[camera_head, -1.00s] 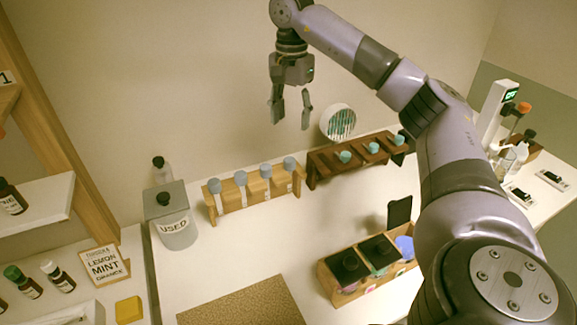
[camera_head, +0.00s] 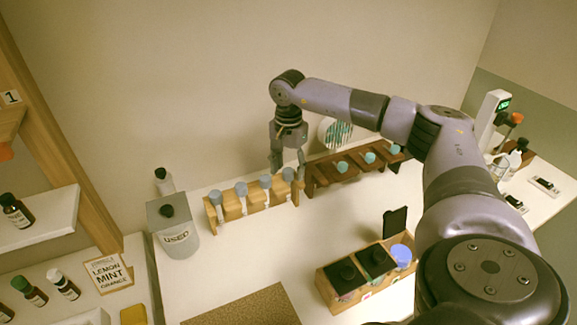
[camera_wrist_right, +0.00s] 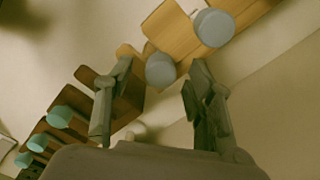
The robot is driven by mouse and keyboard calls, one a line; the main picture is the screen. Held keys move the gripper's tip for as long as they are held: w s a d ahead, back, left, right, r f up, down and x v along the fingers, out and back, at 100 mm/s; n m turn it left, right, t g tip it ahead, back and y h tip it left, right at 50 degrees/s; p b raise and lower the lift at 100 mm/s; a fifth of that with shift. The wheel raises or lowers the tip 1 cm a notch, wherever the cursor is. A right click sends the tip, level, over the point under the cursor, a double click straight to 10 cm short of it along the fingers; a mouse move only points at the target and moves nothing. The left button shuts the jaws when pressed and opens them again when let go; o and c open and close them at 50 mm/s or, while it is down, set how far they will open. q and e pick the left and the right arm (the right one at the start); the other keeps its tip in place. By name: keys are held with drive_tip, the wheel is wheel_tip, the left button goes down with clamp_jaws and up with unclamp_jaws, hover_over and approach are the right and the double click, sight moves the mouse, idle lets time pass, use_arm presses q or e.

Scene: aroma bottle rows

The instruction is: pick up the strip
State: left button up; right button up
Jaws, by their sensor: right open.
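I cannot make out a separate strip for certain in either view. My right gripper (camera_head: 288,164) is open and empty, pointing down at the right end of the light wooden rack (camera_head: 254,200). The rack holds several tubes with grey-blue caps (camera_head: 265,182). In the right wrist view, the open fingers (camera_wrist_right: 160,66) stand either side of the line to a grey-blue cap (camera_wrist_right: 160,70), with another cap (camera_wrist_right: 213,27) further up; contact cannot be told. My left gripper is not in view.
A dark wooden rack (camera_head: 353,165) with teal-capped tubes stands just right, before a round striped object (camera_head: 335,132). A grey USED bin (camera_head: 172,228) stands left. A wooden box (camera_head: 327,289) with dark-lidded jars is in front. The middle counter is clear.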

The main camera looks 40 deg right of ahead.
drive_tip(key=shift+c, duration=0.2)
drive_tip(key=c, duration=1)
drive_tip(key=shift+r, duration=0.1)
wheel_tip(320, 180, up, 20)
drive_tip(key=shift+b, duration=0.3)
